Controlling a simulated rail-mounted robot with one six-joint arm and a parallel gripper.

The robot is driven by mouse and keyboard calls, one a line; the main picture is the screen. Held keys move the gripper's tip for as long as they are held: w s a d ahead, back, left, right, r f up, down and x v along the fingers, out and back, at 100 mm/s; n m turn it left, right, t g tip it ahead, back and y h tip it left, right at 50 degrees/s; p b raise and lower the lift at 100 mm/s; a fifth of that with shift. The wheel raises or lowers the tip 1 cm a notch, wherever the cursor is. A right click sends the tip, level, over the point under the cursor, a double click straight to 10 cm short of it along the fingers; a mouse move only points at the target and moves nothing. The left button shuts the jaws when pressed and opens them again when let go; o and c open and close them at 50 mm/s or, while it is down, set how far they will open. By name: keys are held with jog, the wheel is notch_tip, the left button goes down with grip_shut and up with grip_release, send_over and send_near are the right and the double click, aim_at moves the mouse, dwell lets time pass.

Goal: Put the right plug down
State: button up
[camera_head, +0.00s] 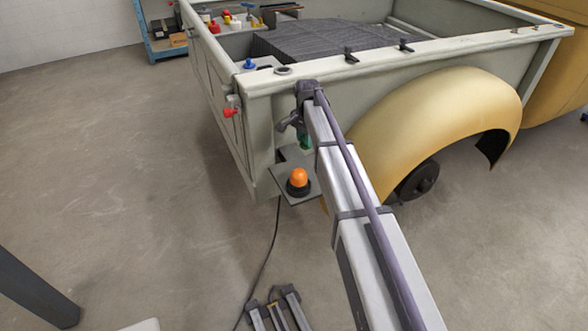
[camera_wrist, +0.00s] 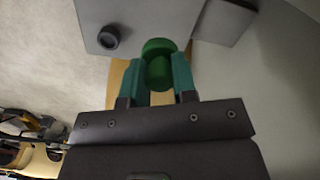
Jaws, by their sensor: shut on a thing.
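A green plug (camera_wrist: 158,50) with a rounded head sits between the two teal fingers of my gripper (camera_wrist: 160,85), which is shut on it in the wrist view. In the head view a little green (camera_head: 305,141) shows at my gripper, beside the truck's rear corner; the arm hides most of it. A grey plate (camera_wrist: 170,12) lies beyond the plug in the wrist view, with a dark round fitting (camera_wrist: 108,37) on it, left of the plug. I cannot tell whether the plug touches the plate.
An orange beacon (camera_head: 298,180) stands on a grey ledge (camera_head: 312,192) just below my gripper. The truck bed wall (camera_head: 400,62) is close behind. A blue plug (camera_head: 249,64) and a dark ring (camera_head: 283,70) are at its corner. A black cable (camera_head: 268,250) runs down to the floor.

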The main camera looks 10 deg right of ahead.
aim_at(305, 168)
jog(key=shift+w+a, duration=0.1)
jog(key=f+b, duration=1)
jog(key=shift+d+f, duration=0.2)
jog(key=shift+r, duration=0.25)
jog(key=shift+f, duration=0.2)
jog(key=o, duration=0.9)
jog(key=shift+r, duration=0.15)
